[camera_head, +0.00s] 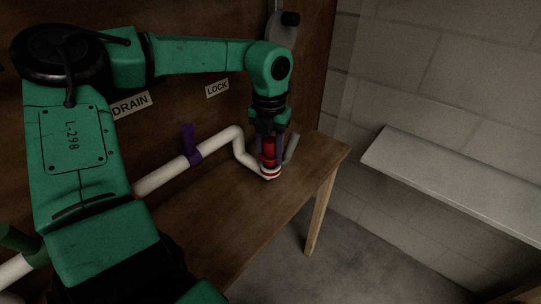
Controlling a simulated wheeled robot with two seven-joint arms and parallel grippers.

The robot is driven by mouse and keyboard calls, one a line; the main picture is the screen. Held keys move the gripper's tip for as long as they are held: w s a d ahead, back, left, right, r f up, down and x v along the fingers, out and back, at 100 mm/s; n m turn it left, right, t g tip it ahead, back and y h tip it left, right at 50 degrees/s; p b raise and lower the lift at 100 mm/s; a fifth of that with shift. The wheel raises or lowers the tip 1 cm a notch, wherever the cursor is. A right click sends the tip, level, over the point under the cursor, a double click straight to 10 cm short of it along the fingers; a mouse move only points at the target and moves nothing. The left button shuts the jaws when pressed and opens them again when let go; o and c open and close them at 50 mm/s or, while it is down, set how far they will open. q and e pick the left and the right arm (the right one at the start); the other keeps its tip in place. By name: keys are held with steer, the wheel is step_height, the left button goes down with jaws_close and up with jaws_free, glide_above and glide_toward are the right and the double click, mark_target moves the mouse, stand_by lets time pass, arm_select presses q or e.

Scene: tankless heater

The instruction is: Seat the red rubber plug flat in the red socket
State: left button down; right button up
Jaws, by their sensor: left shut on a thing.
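The red rubber plug (268,154) is a red cylinder between the fingers of my left gripper (269,142), which comes down from above and is shut on it. The red socket (271,173) is a white pipe end with a red band, at the end of the white pipe on the wooden table. The plug is upright and right above the socket. I cannot tell whether its lower end touches the socket or is inside it. My right gripper is not in view.
The white pipe (220,143) runs along the table (235,195), with a purple valve handle (189,142) on it. A grey lever (292,147) stands right of the plug. Signs reading DRAIN (131,104) and LOCK (217,89) are on the back panel. A grey shelf (455,180) is at right.

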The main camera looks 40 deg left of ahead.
arm_select(q)
steer(key=shift+f+b, duration=0.4)
steer(key=shift+f, duration=0.1)
stand_by(0.3)
steer(key=shift+r+p, duration=0.35)
steer(key=shift+r, duration=0.15)
steer(key=shift+w, duration=0.1)
stand_by(0.4)
steer(key=shift+f+b, duration=0.5)
steer(key=shift+b, duration=0.05)
stand_by(0.7)
steer(key=shift+c, duration=1.9)
jaws_free()
steer(key=shift+d, duration=0.15)
